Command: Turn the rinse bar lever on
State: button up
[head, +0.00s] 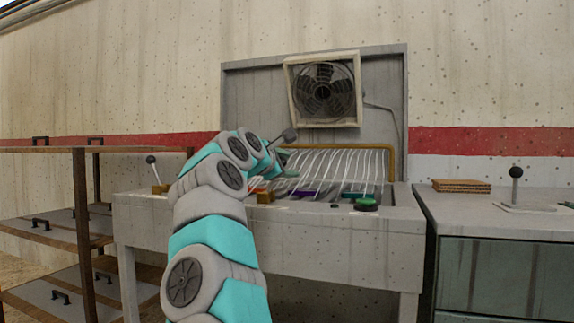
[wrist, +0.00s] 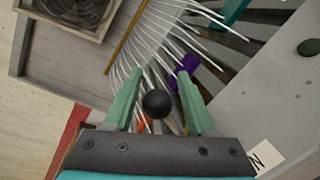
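In the wrist view a black ball knob (wrist: 156,103) sits between the two green fingers of my gripper (wrist: 158,92). The fingers are apart, with a gap visible on each side of the knob. A second lever (head: 152,160) with a dark knob stands at the left of the grey bench (head: 340,240). I cannot tell from a label which is the rinse bar lever. A white label (wrist: 262,158) with an "N" is partly visible.
A fan (head: 324,90) is on the back panel. A green button (head: 366,204) is at the bench front. A right cabinet (head: 470,215) carries another lever (head: 515,173). Shelves (head: 62,150) stand left.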

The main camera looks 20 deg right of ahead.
jog(key=shift+o, duration=0.5)
jog(key=b+v, duration=0.2)
jog(key=v, duration=0.6)
jog(key=shift+r, duration=0.1)
